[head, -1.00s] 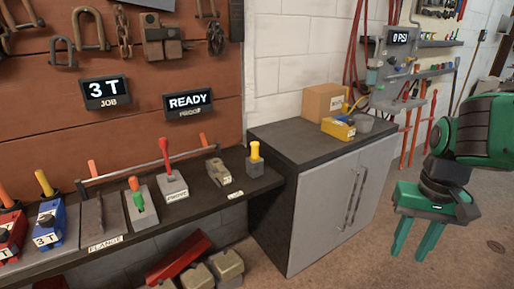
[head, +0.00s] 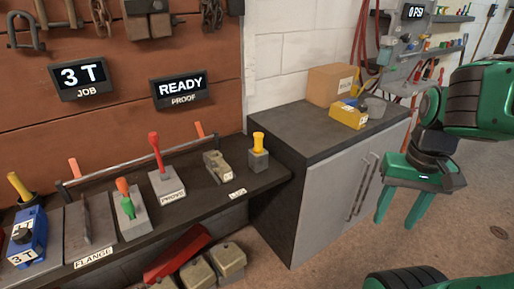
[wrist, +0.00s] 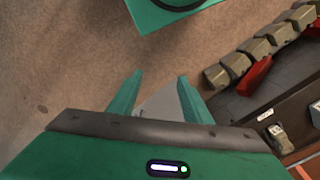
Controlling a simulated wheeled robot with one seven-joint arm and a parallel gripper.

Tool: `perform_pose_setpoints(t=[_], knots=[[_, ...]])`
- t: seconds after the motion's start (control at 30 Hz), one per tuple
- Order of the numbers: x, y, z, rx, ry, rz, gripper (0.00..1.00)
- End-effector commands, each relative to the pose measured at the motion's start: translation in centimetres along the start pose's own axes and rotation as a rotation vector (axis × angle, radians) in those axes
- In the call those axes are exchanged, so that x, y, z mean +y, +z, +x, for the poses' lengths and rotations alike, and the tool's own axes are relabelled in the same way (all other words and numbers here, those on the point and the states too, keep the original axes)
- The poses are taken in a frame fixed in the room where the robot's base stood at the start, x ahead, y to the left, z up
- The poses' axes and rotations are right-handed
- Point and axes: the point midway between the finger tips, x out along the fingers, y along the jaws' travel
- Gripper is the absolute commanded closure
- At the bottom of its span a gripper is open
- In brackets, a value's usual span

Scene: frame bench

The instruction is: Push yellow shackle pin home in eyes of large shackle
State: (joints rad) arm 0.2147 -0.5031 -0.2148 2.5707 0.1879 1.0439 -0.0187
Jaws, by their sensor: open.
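A yellow pin-like piece (head: 258,143) stands upright in a small grey block (head: 258,161) at the right end of the bench shelf. I cannot tell whether it is the shackle pin. I cannot tell which is the large one, and no pin in shackle eyes is clear. My gripper (head: 396,222) is open and empty, pointing down in front of the cabinet, well right of the yellow piece. Its fingers also show apart in the wrist view (wrist: 160,80).
A grey cabinet (head: 335,200) carries a cardboard box (head: 330,84) and a yellow bin (head: 348,115). Floor at right is clear.

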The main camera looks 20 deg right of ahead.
Motion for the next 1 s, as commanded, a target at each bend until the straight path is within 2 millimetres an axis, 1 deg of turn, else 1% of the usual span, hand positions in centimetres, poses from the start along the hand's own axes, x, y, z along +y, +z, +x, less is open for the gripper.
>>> perform_pose_setpoints(t=[0.07,0.13,0.17,0.27,0.3,0.37,0.4,0.47,0.5,0.57,0.6,0.67,0.7,0.77,0.8,0.87,0.9,1.0], knots=[[-0.4,-1.3,0.4,0.033,0.004,-0.015,0.55],[-1.0,-3.4,1.1,0.081,0.011,-0.039,0.55],[-1.4,-4.5,1.4,0.106,0.014,-0.052,0.55],[-3.1,-8.9,2.7,0.216,0.018,-0.106,0.55],[-4.0,-10.7,3.2,0.264,0.017,-0.131,0.55],[-5.5,-13.2,3.9,0.335,0.012,-0.167,0.55],[-6.6,-14.8,4.3,0.383,0.007,-0.191,0.55],[-8.4,-17.1,4.9,0.455,-0.004,-0.226,0.55],[-9.6,-18.5,5.3,0.502,-0.013,-0.25,0.55],[-11.5,-20.5,5.8,0.572,-0.029,-0.283,0.55],[-12.9,-21.6,6.1,0.62,-0.043,-0.305,0.55],[-14.9,-23.2,6.5,0.689,-0.063,-0.335,0.55],[-16.3,-24.2,6.7,0.735,-0.079,-0.355,0.55],[-18.4,-25.4,7.0,0.804,-0.106,-0.383,0.55],[-19.8,-26.1,7.2,0.849,-0.124,-0.4,0.55],[-22.0,-26.9,7.4,0.917,-0.155,-0.424,0.55],[-23.3,-27.3,7.5,0.962,-0.177,-0.439,0.55],[-26.6,-27.9,7.7,1.072,-0.234,-0.47,0.55]])
